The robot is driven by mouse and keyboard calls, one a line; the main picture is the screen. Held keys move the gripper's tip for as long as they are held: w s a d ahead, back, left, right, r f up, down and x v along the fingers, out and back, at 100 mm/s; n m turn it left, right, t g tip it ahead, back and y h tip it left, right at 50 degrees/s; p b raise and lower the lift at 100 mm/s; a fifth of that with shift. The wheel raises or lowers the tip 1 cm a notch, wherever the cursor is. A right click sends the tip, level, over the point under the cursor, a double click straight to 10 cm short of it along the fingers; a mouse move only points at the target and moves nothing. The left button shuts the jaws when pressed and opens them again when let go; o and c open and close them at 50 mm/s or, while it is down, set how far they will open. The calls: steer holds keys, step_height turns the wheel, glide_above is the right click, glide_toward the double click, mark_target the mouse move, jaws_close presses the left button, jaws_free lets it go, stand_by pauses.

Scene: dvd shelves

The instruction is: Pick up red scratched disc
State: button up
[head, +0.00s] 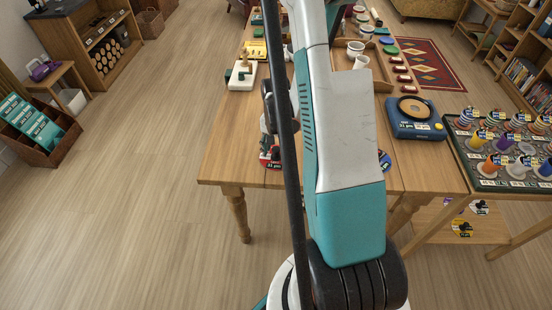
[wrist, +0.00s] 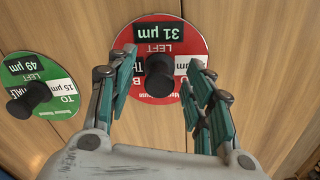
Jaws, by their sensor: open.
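A red disc (wrist: 150,28) lies flat on the wooden tabletop in the wrist view. It bears a black-and-green "31 µm" "LEFT" label and a black knob (wrist: 159,76) at its centre. My gripper (wrist: 161,62) is open, with its teal-padded fingers apart on the left and right of the knob, over the disc. I cannot tell their height above it.
A green disc (wrist: 42,70) with a black knob lies to the left in the wrist view. In the head view, a blue device (head: 415,119) stands right of my arm, near a tray (head: 487,184) of several colourful stacks.

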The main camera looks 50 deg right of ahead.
steer(key=shift+f, duration=0.2)
jaws_close()
